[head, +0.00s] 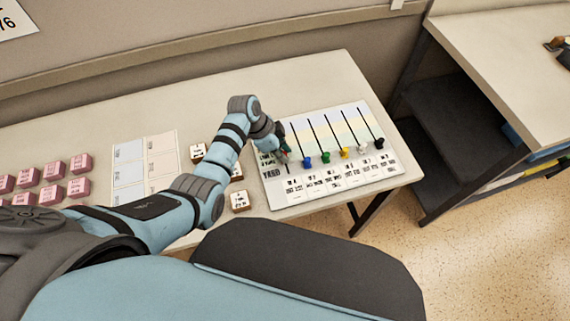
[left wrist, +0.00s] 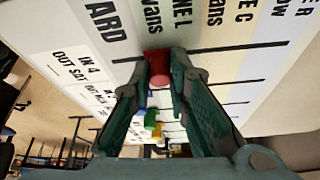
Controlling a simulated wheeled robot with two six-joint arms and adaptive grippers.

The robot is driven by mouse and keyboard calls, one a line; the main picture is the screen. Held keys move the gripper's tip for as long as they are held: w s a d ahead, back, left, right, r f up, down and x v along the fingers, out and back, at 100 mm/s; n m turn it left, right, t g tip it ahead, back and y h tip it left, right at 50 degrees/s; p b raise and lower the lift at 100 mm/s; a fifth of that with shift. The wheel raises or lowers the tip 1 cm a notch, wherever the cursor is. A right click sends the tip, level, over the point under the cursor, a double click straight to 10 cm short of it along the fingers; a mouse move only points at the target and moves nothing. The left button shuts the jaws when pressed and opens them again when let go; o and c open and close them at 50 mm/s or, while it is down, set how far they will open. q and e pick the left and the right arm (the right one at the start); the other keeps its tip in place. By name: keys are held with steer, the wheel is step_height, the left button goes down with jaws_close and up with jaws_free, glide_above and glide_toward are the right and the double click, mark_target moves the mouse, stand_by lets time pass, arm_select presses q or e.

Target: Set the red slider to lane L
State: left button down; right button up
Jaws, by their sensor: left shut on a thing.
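The slider board (head: 330,118) is a pale panel on the table with several black slots and coloured bands. My left gripper (head: 284,150) is at its leftmost slot, shut on the red slider (left wrist: 159,68), a red knob between the fingertips (left wrist: 160,82) in the left wrist view. Band lettering ending in "ARD" and "NE L" shows beside the knob. The knob is close to the lane L lettering, but I cannot tell exactly which band it stands in. In the head view the gripper mostly hides the red knob. My right gripper is not in view.
Blue (head: 307,162), green (head: 326,158), yellow (head: 345,153), white (head: 362,149) and black (head: 379,143) knobs stand in the neighbouring slots. Pink blocks (head: 53,170), a white card sheet (head: 146,163) and small label blocks (head: 240,201) lie to the left.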

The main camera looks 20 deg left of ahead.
arm_select(q)
steer(key=shift+w+a+f, duration=0.25)
steer(key=shift+w+a, duration=0.05)
steer(key=shift+w, duration=0.2)
steer(key=shift+a+r, duration=0.1)
steer(key=shift+r, duration=0.15)
steer(key=c, duration=1.5)
jaws_free()
steer(key=shift+w, duration=0.1)
steer(key=shift+c, duration=0.2)
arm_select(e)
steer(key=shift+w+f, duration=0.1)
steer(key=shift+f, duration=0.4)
arm_select(q)
steer(key=v, duration=1.2)
